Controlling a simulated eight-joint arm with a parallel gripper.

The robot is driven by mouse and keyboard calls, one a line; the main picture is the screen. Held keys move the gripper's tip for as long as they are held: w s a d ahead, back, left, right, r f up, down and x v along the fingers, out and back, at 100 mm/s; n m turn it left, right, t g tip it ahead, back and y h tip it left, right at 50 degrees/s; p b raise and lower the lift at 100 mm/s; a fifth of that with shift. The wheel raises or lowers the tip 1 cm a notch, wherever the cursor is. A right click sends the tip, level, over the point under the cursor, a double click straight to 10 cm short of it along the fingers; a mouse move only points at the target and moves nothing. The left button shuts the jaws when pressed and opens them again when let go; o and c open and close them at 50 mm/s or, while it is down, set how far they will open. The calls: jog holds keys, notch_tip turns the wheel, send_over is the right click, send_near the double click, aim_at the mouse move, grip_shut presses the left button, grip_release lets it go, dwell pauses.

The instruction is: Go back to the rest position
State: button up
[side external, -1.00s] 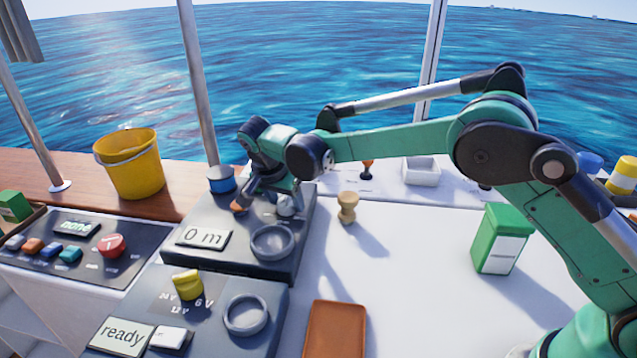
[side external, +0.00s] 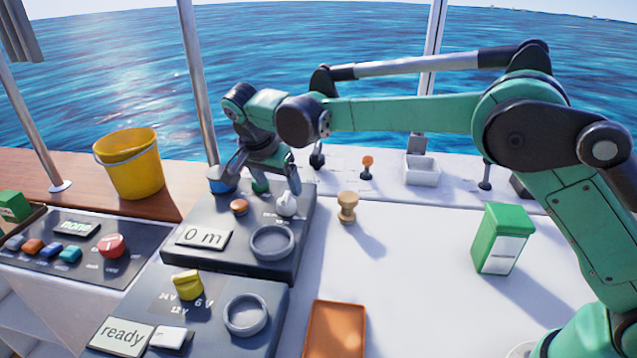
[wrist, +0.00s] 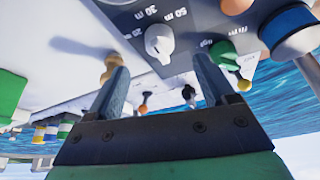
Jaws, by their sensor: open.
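My gripper (side external: 264,172) is open and empty, above the back part of the dark console (side external: 225,262) with the "0 m" display (side external: 203,237). In the side view its fingers point down, behind the orange button (side external: 239,207) and near the white knob (side external: 286,204). A green knob (side external: 261,187) shows between the fingers. In the wrist view the two fingers (wrist: 162,85) stand wide apart, with the white knob (wrist: 159,40) beyond them and the green knob (wrist: 225,54) to the right. Nothing is held.
A wooden peg-like piece (side external: 347,206), a green box (side external: 501,238) and an orange tray (side external: 335,330) are on the white top. A yellow bucket (side external: 130,165) stands at the left, near a metal post (side external: 199,80). Small levers (side external: 366,167) and a white bin (side external: 421,168) line the back.

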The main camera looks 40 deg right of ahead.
jog(key=s+d+r+n+t+y, duration=0.1)
jog(key=s+d+r+n+y, duration=0.2)
jog(key=s, duration=0.4)
jog(key=s+d+r+n+t, duration=0.2)
jog(key=s+d+r+n, duration=0.2)
jog(key=s+d+n, duration=0.15)
jog(key=s+f+n+t+y, duration=0.1)
jog(key=s+f+n, duration=0.2)
jog(key=s, duration=0.4)
jog(key=shift+s+d+f+t, duration=0.15)
jog(key=shift+d+f+t, duration=0.15)
jog(key=shift+d+t, duration=0.15)
